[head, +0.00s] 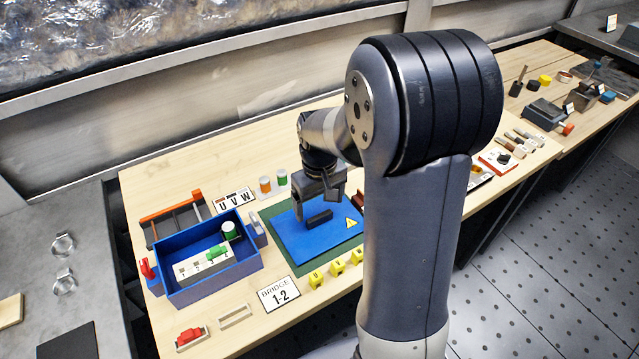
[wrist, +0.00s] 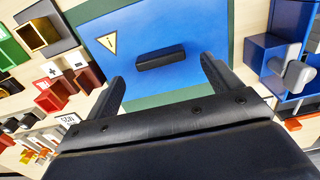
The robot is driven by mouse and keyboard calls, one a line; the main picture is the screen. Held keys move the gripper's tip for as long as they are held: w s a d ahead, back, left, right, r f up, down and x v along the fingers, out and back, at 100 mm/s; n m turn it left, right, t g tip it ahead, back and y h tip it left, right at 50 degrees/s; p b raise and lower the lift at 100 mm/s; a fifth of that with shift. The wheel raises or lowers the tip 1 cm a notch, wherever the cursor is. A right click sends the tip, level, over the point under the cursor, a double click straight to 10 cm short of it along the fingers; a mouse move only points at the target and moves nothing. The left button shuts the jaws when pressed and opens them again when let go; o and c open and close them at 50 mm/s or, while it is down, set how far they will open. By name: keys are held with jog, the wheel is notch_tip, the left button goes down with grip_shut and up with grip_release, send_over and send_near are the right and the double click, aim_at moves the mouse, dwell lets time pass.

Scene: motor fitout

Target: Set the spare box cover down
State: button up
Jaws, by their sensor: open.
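The blue box cover (head: 297,238) lies flat on a green mat (wrist: 160,97) on the wooden bench. It has a black bar handle (head: 320,217) and a yellow warning triangle (head: 351,223). In the wrist view the whole handle (wrist: 160,57) shows on the blue face, just beyond the fingertips. My gripper (head: 317,205) is open over the cover, its fingers apart and holding nothing. In the wrist view the two fingers (wrist: 164,80) stand to either side of the handle's near side. Whether they touch the cover cannot be told.
An open blue box (head: 178,300) with a terminal strip and a green cylinder stands left of the mat. My arm hides the bench to the right.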

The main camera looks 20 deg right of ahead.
aim_at(319, 216)
notch_tip(319, 216, up, 8)
jog(key=shift+f, duration=0.15)
